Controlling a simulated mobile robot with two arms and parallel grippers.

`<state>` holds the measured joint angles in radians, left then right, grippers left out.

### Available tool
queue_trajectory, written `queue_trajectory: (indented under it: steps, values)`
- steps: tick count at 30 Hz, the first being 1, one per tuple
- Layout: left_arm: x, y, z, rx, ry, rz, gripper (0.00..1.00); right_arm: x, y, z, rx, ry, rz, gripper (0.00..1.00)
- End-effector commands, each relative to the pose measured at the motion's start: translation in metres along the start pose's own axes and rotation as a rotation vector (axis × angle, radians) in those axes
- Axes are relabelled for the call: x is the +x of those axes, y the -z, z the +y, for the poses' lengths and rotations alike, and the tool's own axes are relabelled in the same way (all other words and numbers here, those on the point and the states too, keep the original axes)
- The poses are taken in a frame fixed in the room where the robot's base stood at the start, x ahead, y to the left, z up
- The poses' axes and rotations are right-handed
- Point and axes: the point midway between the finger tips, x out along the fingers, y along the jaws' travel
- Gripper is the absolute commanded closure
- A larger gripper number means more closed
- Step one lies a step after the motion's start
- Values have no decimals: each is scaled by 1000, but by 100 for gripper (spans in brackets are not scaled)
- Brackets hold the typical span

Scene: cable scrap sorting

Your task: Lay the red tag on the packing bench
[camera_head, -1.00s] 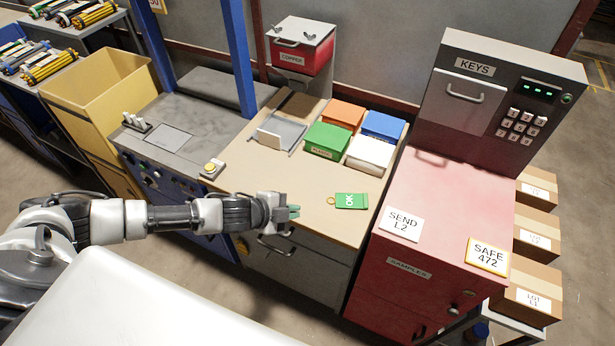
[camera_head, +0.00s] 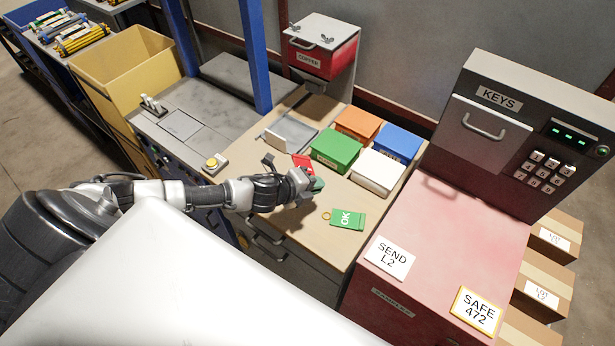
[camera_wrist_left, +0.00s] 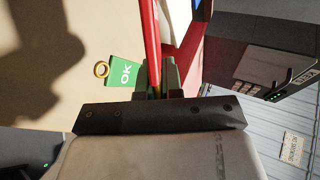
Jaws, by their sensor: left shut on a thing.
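My left gripper (camera_head: 314,186) is over the tan-topped packing bench (camera_head: 300,226), near its middle. It is shut on the red tag (camera_head: 301,160), which shows partly behind the gripper in the head view. In the left wrist view the red tag (camera_wrist_left: 150,40) stands nearly edge-on between the fingers (camera_wrist_left: 156,78). I cannot tell whether the tag touches the bench top. My right gripper is in neither view.
A green OK tag with a ring (camera_head: 347,220) lies on the bench right of the gripper. Green (camera_head: 336,148), orange (camera_head: 357,124), blue (camera_head: 398,142) and white (camera_head: 377,172) boxes and a grey tray (camera_head: 291,134) stand behind. A red cabinet (camera_head: 430,235) is at the right.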

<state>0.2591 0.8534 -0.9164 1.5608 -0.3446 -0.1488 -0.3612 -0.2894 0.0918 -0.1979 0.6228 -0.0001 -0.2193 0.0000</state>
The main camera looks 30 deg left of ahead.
Motion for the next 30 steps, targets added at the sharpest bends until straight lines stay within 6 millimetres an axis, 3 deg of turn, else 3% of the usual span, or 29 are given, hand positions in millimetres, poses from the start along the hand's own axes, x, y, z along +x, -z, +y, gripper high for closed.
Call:
queue_trajectory:
  steps: [6,15,21,30]
  values:
    - [15,0,28,-1,0,1,100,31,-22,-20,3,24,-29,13]
    - [35,1,64,-2,-1,1,100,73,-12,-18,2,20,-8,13]
    - [43,0,78,-2,0,0,100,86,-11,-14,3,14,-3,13]
    - [43,0,79,-2,0,1,100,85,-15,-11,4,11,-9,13]
